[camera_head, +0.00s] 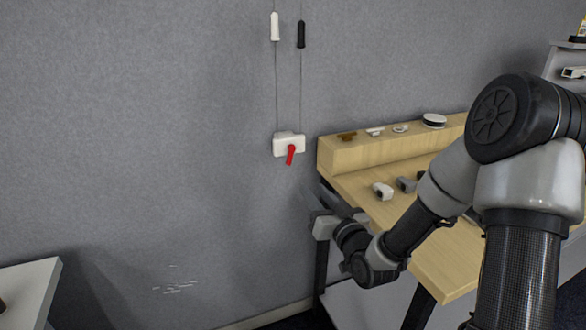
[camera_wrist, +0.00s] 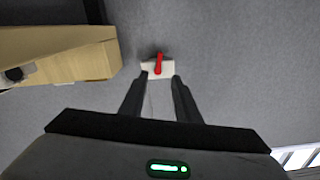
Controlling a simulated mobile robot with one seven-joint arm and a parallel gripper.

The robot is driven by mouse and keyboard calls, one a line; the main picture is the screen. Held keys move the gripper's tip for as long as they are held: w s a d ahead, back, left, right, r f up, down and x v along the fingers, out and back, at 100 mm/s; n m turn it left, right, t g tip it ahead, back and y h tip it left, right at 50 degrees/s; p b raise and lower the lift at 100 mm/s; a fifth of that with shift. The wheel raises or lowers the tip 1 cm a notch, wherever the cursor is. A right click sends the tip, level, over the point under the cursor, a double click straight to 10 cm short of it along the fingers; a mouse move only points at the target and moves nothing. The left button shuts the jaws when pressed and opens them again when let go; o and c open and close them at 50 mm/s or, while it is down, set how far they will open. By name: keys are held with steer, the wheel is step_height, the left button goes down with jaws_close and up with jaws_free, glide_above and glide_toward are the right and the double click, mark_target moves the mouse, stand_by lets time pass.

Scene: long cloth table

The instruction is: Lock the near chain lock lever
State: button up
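The lock is a white box (camera_head: 286,145) on the grey wall, with a red lever (camera_head: 290,155) on its front. In the head view the lever's free end points down and slightly left. Two thin cords run up from the box to a white handle (camera_head: 275,27) and a black handle (camera_head: 301,35). The wrist view shows the white box (camera_wrist: 148,69) and red lever (camera_wrist: 158,63) just beyond my fingertips. My gripper (camera_wrist: 159,78) is open and empty, its two dark fingers apart. In the head view the fingers are hard to make out.
A wooden bench (camera_head: 395,212) with a raised back shelf stands right of the lock, holding several small fittings. It also shows at upper left in the wrist view (camera_wrist: 60,50). A white table corner (camera_head: 28,285) is at lower left. The wall left of the lock is clear.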

mark_target(290, 162)
steer(key=b+x, duration=0.1)
steer(key=x, duration=1.4)
steer(key=shift+w+a, duration=0.1)
steer(key=shift+w, duration=0.1)
steer(key=shift+b, duration=0.35)
jaws_close()
